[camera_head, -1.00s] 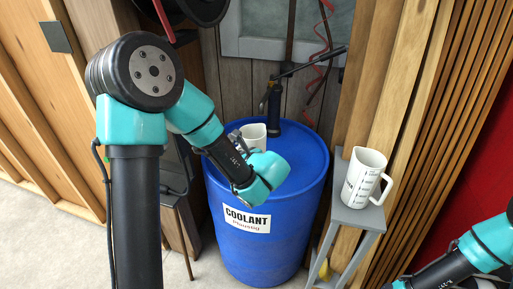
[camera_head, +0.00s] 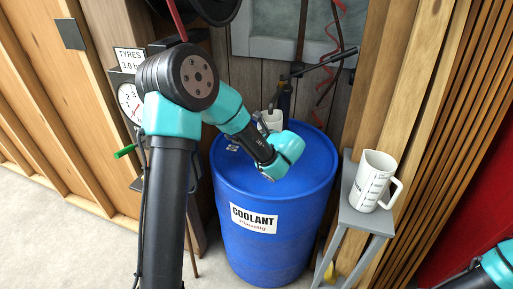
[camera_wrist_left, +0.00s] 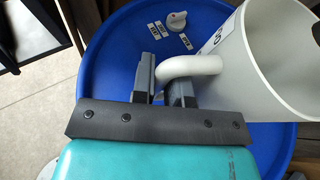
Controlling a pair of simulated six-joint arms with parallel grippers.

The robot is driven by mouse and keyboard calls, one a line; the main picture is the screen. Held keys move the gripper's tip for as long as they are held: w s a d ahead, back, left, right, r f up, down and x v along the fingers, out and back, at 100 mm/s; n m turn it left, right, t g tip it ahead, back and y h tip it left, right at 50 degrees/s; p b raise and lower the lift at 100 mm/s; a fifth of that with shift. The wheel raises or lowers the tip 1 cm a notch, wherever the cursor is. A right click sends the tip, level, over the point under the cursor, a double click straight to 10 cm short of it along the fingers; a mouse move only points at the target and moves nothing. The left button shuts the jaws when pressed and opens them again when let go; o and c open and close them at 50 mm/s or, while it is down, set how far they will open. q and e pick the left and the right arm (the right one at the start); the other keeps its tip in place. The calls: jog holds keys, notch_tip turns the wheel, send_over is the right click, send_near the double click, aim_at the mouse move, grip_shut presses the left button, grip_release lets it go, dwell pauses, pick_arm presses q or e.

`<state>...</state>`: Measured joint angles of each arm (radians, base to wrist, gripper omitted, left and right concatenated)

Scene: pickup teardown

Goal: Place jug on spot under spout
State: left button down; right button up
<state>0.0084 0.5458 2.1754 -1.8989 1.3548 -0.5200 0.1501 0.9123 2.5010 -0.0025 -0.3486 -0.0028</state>
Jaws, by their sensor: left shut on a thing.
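A white jug (camera_head: 272,118) is at the top of the blue coolant drum (camera_head: 310,165), near the black hand pump (camera_head: 283,95) at its back. My left gripper (camera_wrist_left: 163,75) is shut on this jug's handle; the jug's open mouth (camera_wrist_left: 285,50) fills the right of the left wrist view. My left forearm partly hides the jug in the head view. I cannot tell whether the jug touches the drum lid. The spot under the spout is not clearly visible. My right gripper is out of view; only part of that arm shows at lower right.
A second white jug with markings (camera_head: 372,180) stands on a grey stand (camera_head: 352,216) right of the drum. A tyre gauge (camera_head: 130,103) is at left. The drum lid's front is clear.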

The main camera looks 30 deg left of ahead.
pick_arm(q)
jog(key=shift+f, duration=1.9)
jog(key=c, duration=1.1)
grip_release()
jog(key=shift+s+d+r, duration=0.1)
jog(key=shift+r, duration=0.1)
jog(key=v, duration=1.1)
jog(key=shift+s+d+r, duration=0.2)
jog(key=shift+d+r, duration=0.05)
jog(key=shift+d, duration=0.05)
